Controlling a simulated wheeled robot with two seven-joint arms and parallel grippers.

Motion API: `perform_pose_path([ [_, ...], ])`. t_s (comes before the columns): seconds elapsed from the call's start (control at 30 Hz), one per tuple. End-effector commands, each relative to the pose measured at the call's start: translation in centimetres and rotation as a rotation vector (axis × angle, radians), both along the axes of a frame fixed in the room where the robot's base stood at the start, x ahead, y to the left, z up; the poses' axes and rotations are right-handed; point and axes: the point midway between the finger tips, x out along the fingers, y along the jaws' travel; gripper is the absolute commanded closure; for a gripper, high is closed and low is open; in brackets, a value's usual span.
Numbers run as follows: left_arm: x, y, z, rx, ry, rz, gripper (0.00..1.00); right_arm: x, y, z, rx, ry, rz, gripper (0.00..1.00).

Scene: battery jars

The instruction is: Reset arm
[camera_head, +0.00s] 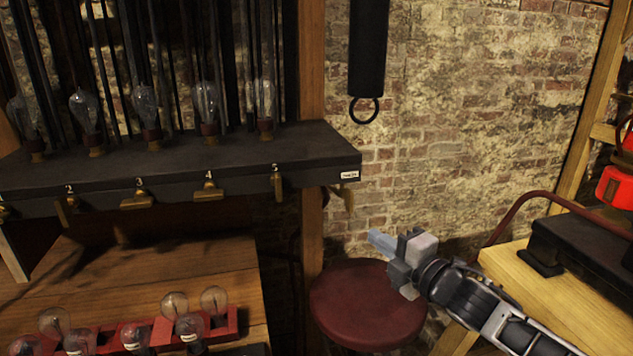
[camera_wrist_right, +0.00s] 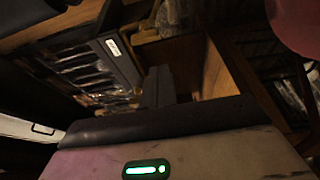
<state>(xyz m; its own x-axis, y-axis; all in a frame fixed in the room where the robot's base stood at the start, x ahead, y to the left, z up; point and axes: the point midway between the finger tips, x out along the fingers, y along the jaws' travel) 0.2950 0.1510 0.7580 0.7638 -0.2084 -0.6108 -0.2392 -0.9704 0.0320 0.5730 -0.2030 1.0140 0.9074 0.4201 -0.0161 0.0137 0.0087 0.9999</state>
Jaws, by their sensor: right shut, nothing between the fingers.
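My right gripper (camera_head: 382,243) is shut and empty. In the head view it hangs in the air in front of the brick wall, above and in front of a round red stool seat, and its arm comes in from the lower right. Its fingers point left, towards the shelf side. In the right wrist view, part of the gripper body (camera_wrist_right: 190,155) with a lit green indicator fills the lower edge. My left gripper is in neither view.
A dark shelf (camera_head: 330,160) with numbered brass levers and several bulbs stands at the left. Below it, a wooden table (camera_head: 190,265) holds red trays (camera_head: 165,330) of bulbs. The red stool (camera_head: 365,305) stands between that table and a wooden bench (camera_head: 505,265) with a black case.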

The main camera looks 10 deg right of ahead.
Motion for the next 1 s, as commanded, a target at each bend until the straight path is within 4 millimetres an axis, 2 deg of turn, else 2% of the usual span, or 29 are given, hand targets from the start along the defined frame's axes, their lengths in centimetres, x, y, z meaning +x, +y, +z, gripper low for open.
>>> perform_pose_path([
  [0.07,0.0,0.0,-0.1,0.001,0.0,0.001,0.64,-1.2,1.1,-2.5,0.079,0.072,-0.003,1.0],
  [0.17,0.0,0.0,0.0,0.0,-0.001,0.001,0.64,-4.2,2.9,-7.0,0.264,0.228,-0.03,1.0],
  [0.3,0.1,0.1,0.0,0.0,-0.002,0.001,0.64,-10.7,5.1,-14.2,0.616,0.515,-0.147,1.0],
  [0.4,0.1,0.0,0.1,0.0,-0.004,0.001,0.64,-15.8,5.7,-18.5,0.855,0.699,-0.278,1.0],
  [0.5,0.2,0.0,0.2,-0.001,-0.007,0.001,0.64,-20.6,5.7,-21.7,1.049,0.841,-0.424,1.0],
  [0.6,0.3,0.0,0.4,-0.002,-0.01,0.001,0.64,-24.3,5.5,-23.8,1.186,0.93,-0.548,1.0],
  [0.7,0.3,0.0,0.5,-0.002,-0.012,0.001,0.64,-26.6,5.3,-24.9,1.265,0.978,-0.629,1.0],
  [0.8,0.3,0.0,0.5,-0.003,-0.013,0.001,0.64,-27.5,5.2,-25.3,1.296,0.994,-0.661,1.0],
  [1.0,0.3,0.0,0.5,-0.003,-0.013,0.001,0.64,-27.5,5.2,-25.3,1.296,0.994,-0.661,1.0],
])
